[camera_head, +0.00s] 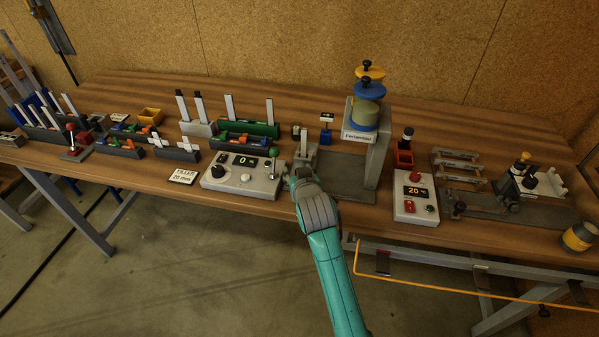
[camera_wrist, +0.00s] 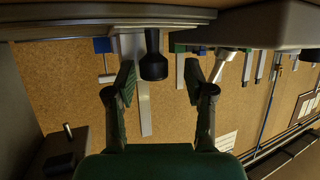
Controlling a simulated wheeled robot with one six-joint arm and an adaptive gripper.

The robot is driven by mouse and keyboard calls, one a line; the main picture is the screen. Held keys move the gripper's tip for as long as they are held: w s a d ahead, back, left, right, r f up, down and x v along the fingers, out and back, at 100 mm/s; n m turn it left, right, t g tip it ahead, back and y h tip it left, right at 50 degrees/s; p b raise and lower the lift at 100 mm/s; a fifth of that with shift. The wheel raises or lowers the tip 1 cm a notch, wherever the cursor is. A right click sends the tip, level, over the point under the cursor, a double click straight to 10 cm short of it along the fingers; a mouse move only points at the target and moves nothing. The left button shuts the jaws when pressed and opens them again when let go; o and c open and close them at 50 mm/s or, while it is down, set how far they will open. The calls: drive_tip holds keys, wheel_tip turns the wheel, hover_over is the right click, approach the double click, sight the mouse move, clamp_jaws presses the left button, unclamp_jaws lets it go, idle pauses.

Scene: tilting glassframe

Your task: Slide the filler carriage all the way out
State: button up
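The filler (camera_head: 383,135) is a grey stand with a blue and yellow canister on top and a dark flat base (camera_head: 340,168). Its carriage (camera_head: 303,158) looks like the small grey block with an upright post at the left end of that base; my gripper partly hides it. My gripper (camera_head: 302,178) is just in front of that block. In the wrist view my gripper (camera_wrist: 159,82) has its fingers apart, with a black knob (camera_wrist: 153,62) showing between them, nearer the left finger. I cannot tell whether either finger touches it.
A grey control box (camera_head: 243,175) showing 0 stands just left of my gripper. A second box (camera_head: 416,200) showing 20 stands right of the filler. A dark fixture (camera_head: 510,195) is farther right. Racks of parts (camera_head: 245,130) fill the table's left side.

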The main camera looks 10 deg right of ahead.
drive_tip(key=shift+s, duration=0.1)
drive_tip(key=a+v, duration=0.1)
drive_tip(key=v, duration=1)
drive_tip(key=shift+s+d+r, duration=0.25)
drive_tip(key=shift+s+d, duration=0.1)
drive_tip(key=shift+d, duration=0.15)
drive_tip(key=s+d+f, duration=0.4)
drive_tip(key=s+f, duration=0.3)
drive_tip(key=s, duration=0.4)
drive_tip(key=s+d+f, duration=0.4)
drive_tip(key=s+f, duration=0.3)
drive_tip(key=s, duration=0.5)
drive_tip(key=s+d+r, duration=0.1)
drive_tip(key=s+r, duration=0.2)
drive_tip(key=s, duration=0.8)
drive_tip(key=s+d+r+m+t+h, duration=0.1)
drive_tip(key=s+d+r, duration=0.1)
drive_tip(key=s, duration=1)
drive_tip(key=shift+s+d+r, duration=0.3)
drive_tip(key=shift+r, duration=0.15)
